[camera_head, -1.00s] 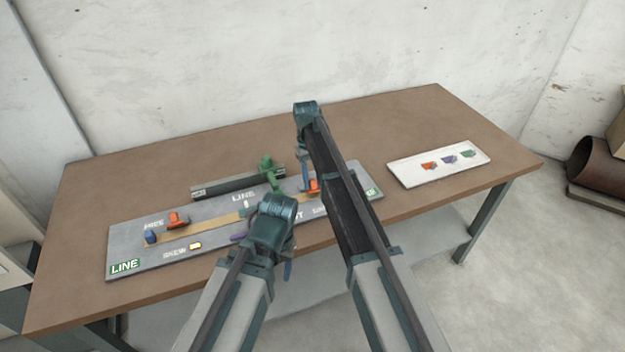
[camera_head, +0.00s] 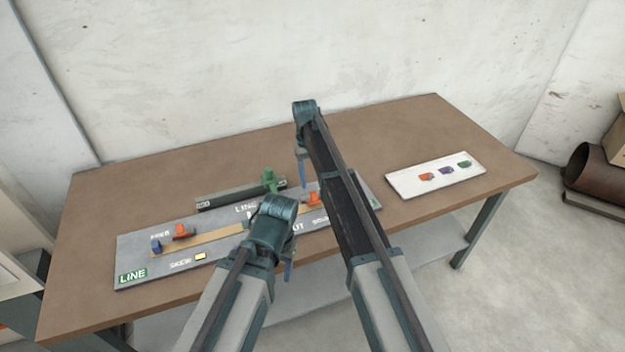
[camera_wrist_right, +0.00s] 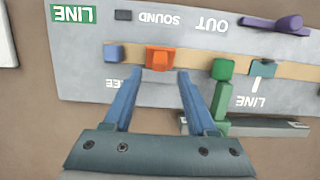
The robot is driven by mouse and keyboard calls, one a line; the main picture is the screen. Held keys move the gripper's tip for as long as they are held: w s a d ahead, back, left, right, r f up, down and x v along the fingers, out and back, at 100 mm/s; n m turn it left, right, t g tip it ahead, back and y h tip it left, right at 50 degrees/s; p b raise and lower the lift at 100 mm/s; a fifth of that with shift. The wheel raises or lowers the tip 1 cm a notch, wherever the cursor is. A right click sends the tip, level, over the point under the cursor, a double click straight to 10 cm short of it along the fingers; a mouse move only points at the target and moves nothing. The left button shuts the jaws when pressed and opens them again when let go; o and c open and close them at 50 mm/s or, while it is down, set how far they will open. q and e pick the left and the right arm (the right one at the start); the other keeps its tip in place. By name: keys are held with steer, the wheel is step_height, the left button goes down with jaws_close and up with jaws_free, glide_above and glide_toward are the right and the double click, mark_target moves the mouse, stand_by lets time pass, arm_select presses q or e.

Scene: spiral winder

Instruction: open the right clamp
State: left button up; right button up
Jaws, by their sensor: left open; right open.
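The right clamp is an orange block (camera_head: 312,198) on the tan strip (camera_head: 215,235) near the right end of the grey board (camera_head: 135,245). It also shows in the right wrist view (camera_wrist_right: 159,58), where the board appears upside down. My right gripper (camera_wrist_right: 161,74) is open. In that view its blue fingertips lie just below the clamp and to either side of it; I cannot tell the height gap. In the head view my right gripper (camera_head: 303,168) is above and behind the clamp. My left gripper (camera_head: 288,268) hangs at the board's front edge, its arm hiding the board's middle.
A green post (camera_head: 268,180) stands by a dark bar (camera_head: 225,194) behind the board. Another orange clamp (camera_head: 183,231) and a blue block (camera_head: 156,247) are at the left. A white panel (camera_head: 408,184) lies on the right of the table. The table's back is clear.

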arm_select(q)
step_height(320, 180, up, 8)
steer(key=p, duration=0.7)
steer(key=shift+r, duration=0.15)
arm_select(e)
steer(key=v, duration=0.8)
steer(key=shift+r, duration=0.3)
